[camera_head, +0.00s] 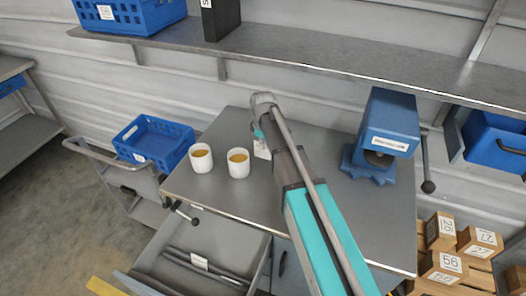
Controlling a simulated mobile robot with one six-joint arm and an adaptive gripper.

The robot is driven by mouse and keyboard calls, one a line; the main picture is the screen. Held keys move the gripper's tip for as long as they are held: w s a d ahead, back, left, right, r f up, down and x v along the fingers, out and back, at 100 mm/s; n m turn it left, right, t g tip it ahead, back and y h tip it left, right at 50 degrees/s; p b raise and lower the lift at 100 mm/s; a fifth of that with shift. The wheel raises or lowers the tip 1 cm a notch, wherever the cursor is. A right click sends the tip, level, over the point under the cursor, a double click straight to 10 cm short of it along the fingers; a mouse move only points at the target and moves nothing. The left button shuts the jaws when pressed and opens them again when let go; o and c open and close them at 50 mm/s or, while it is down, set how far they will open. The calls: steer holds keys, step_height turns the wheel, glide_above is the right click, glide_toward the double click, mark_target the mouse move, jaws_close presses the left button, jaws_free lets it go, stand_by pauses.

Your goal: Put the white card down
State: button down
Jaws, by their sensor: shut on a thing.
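The white card (262,150) is small and pale and shows just below my gripper's fingers, over the grey bench top. My gripper (259,135) is shut on the card, with the arm reaching in from the lower right. My own arm hides part of the gripper and the bench behind it. I cannot tell whether the card's lower edge touches the bench. Two white cups, one (201,158) at the left and one (239,163) nearer the card, stand upright with orange-yellow contents.
A blue machine (389,130) with a side lever stands at the right of the bench (233,125). A drawer (200,243) below is open with dark rods inside. A blue crate (152,141) sits on a cart at left. A shelf (330,60) crosses above. Numbered wooden blocks (442,262) lie lower right.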

steer(key=shift+f, duration=0.1)
steer(key=shift+w+f+b, duration=0.45)
steer(key=shift+f+b, duration=0.35)
steer(key=shift+b, duration=0.05)
steer(key=shift+f+b, duration=1.15)
steer(key=shift+b, duration=0.05)
steer(key=shift+f, duration=0.1)
steer(key=c, duration=0.8)
jaws_free()
step_height(320, 180, up, 12)
steer(key=p, duration=1.2)
